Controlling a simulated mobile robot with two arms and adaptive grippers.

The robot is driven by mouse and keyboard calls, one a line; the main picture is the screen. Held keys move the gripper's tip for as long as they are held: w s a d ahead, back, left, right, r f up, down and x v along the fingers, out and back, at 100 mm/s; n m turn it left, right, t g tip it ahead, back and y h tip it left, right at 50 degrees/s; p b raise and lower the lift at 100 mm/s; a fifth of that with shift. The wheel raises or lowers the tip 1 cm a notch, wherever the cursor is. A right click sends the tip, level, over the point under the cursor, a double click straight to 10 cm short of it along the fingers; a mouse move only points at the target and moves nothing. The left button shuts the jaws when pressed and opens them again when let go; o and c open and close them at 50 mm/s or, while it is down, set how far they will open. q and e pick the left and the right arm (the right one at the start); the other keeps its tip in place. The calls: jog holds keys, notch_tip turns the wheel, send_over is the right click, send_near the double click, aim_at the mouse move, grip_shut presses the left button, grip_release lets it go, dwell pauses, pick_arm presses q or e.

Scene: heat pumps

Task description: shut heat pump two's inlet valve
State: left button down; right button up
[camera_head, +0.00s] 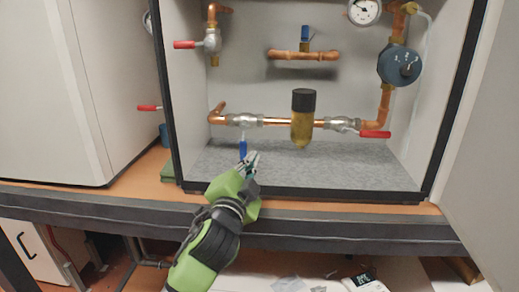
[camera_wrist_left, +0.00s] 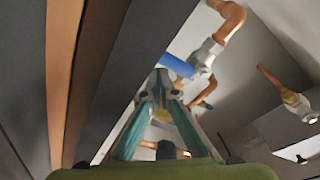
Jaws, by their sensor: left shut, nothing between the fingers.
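An open cabinet holds copper pipework with several valves; I see no label telling which is heat pump two's inlet valve. A metal valve (camera_head: 244,120) on the lower pipe has a blue handle (camera_head: 243,148) hanging down. My left gripper (camera_head: 250,158) is shut and empty, its fingertips just below and beside this handle. In the left wrist view the blue handle (camera_wrist_left: 178,66) lies just beyond the fingertips (camera_wrist_left: 160,78); whether they touch it I cannot tell. Red-handled valves sit at lower right (camera_head: 374,134) and upper left (camera_head: 186,44). My right gripper is not in view.
A brass filter with a black cap (camera_head: 303,102) stands mid-pipe, right of the blue handle. A blue upright handle (camera_head: 305,33) is on the short upper pipe. A dark pump (camera_head: 399,65) and a gauge (camera_head: 364,10) are at right. The cabinet's grey floor (camera_head: 350,175) is clear.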

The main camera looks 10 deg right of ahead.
pick_arm(q)
jog(key=r+v, duration=0.1)
jog(key=v, duration=1)
jog(key=shift+s+a+f, duration=0.15)
jog(key=shift+s+f, duration=0.15)
jog(key=shift+f, duration=0.1)
